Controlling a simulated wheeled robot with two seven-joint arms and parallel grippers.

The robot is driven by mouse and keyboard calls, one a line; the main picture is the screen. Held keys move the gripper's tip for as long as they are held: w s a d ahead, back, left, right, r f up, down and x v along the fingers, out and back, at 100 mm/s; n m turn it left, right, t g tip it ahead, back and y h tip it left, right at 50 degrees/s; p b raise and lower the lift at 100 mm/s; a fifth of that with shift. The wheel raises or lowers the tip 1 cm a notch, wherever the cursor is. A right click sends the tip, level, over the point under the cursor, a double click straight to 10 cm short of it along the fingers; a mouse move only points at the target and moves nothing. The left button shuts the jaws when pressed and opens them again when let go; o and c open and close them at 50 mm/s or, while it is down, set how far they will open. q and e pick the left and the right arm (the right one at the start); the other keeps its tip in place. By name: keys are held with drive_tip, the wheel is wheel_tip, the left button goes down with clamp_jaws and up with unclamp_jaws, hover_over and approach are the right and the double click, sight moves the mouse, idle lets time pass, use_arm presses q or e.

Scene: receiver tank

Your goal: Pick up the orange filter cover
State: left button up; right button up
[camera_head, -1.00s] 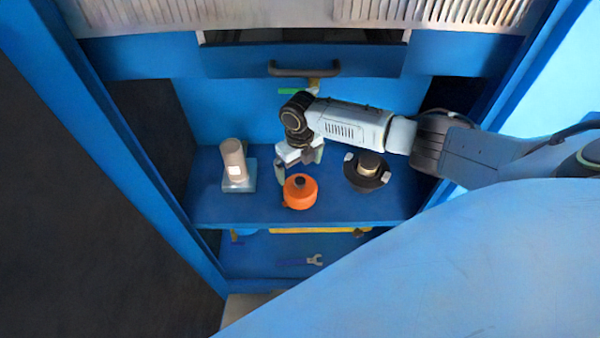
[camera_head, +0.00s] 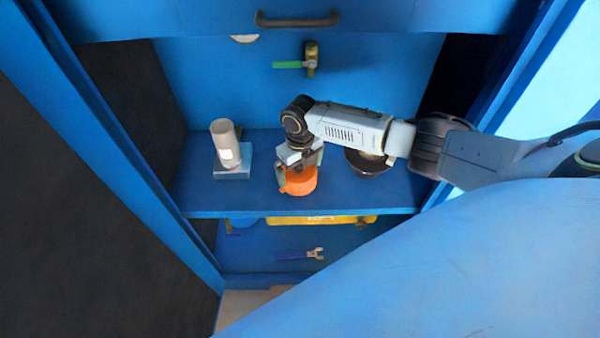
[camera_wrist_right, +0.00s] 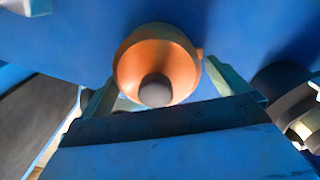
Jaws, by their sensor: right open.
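The orange filter cover (camera_head: 300,182) sits on the blue shelf (camera_head: 245,201), near its front edge. In the right wrist view the cover (camera_wrist_right: 165,52) shows its round orange body and a dark knob (camera_wrist_right: 156,91). My right gripper (camera_head: 298,172) is at the cover from above and hides part of its top. Its two fingers (camera_wrist_right: 160,95) are apart, one on each side of the knob in the right wrist view. I cannot tell whether they touch the cover. My left gripper is not in view.
A grey-brown cylinder (camera_head: 224,143) on a pale square base (camera_head: 233,170) stands left of the cover. A black round part (camera_head: 367,166) is to the right, partly behind my arm. A green-handled valve (camera_head: 311,60) is on the back wall. A wrench (camera_head: 300,255) lies on the lower shelf.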

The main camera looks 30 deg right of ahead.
drive_tip(key=shift+f, duration=0.5)
drive_tip(key=shift+f, duration=0.1)
drive_tip(key=c, duration=0.7)
